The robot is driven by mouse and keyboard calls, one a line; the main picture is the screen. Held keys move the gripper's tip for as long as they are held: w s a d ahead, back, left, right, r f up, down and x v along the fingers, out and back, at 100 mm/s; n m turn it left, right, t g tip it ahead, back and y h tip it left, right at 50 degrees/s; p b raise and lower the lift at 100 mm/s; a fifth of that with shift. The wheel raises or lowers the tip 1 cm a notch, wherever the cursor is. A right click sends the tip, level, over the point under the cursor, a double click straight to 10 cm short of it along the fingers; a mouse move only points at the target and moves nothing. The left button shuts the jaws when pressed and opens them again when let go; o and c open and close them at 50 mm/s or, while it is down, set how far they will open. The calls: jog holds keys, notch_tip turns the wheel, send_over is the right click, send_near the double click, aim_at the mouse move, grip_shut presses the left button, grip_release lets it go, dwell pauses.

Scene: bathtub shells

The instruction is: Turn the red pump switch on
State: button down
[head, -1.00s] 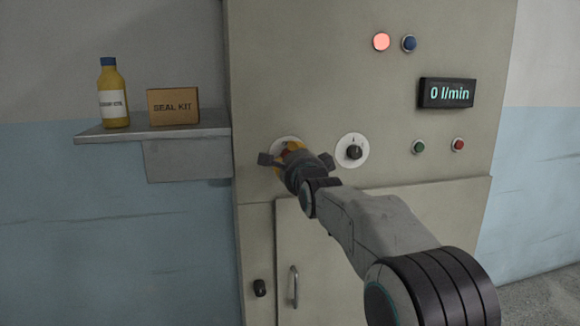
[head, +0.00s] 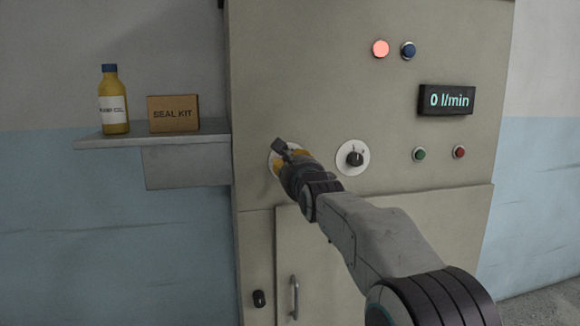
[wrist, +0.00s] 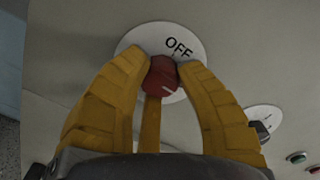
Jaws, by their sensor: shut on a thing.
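The red pump switch (wrist: 161,78) is a round knob on a white dial plate (wrist: 134,38) in the wrist view. The word OFF shows on the plate above the knob, and a pale mark shows on the knob's lower right. My gripper (wrist: 163,66) has its yellow fingers closed on both sides of the knob. In the head view my gripper (head: 283,160) is against the cabinet front and hides the knob; part of its white plate (head: 274,152) shows.
A black dial switch (head: 355,158) sits just right of my gripper. The display (head: 447,99) reads 0 l/min. A red lamp (head: 380,48) is lit beside a blue button (head: 408,50). A shelf (head: 150,137) at left holds a bottle (head: 113,103) and a SEAL KIT box (head: 173,113).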

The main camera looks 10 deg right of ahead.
jog(key=shift+r, duration=0.1)
jog(key=c, duration=0.8)
grip_release()
jog(key=s, duration=1.2)
